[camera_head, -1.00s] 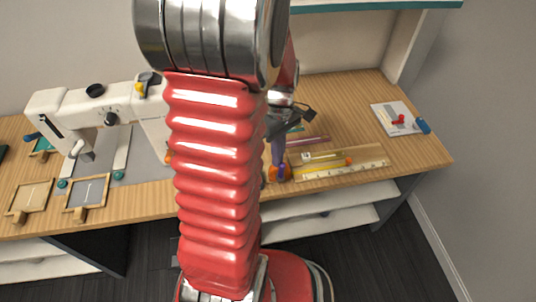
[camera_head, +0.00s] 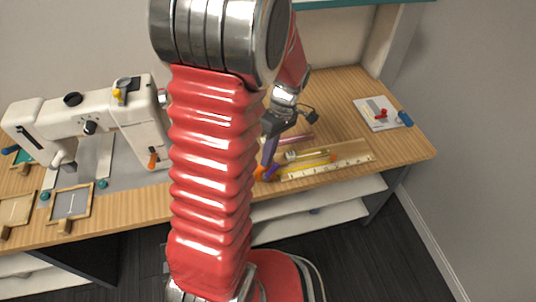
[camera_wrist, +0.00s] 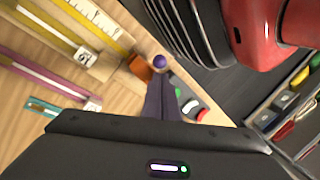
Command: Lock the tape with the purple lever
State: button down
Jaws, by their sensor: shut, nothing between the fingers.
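The purple lever, with a round knob (camera_wrist: 160,61), stands beside an orange block (camera_wrist: 139,68) at the near end of the ruler board. In the head view the purple part (camera_head: 272,173) is small and partly hidden behind my arm. My gripper (camera_wrist: 160,80) is shut and empty, pointing down, its tips close to the knob; I cannot tell whether they touch. It also shows in the head view (camera_head: 267,158). A yellow tape (camera_wrist: 45,32) with a white end block (camera_wrist: 85,57) lies along the white ruler strip (camera_wrist: 95,17), left of the orange block in the wrist view.
A pink tape (camera_wrist: 40,72) and a teal piece (camera_wrist: 48,107) lie nearby. Green, white and red pieces (camera_wrist: 190,105) sit right of my fingers. A sewing machine (camera_head: 85,115) stands left. A white board (camera_head: 378,113) with red and blue parts lies at the right.

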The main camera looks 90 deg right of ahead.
jog(key=shift+w+a+f, duration=0.1)
jog(key=shift+w+f, duration=0.2)
jog(key=shift+w, duration=0.25)
jog(key=shift+w+d+r, duration=0.1)
jog(key=shift+w+d, duration=0.25)
jog(key=shift+d, duration=0.05)
jog(key=w+d+v, duration=0.1)
jog(key=d+v, duration=0.1)
jog(key=v, duration=0.8)
jog(key=shift+r, duration=0.3)
jog(key=shift+w+d, duration=0.1)
jog(key=shift+w, duration=0.05)
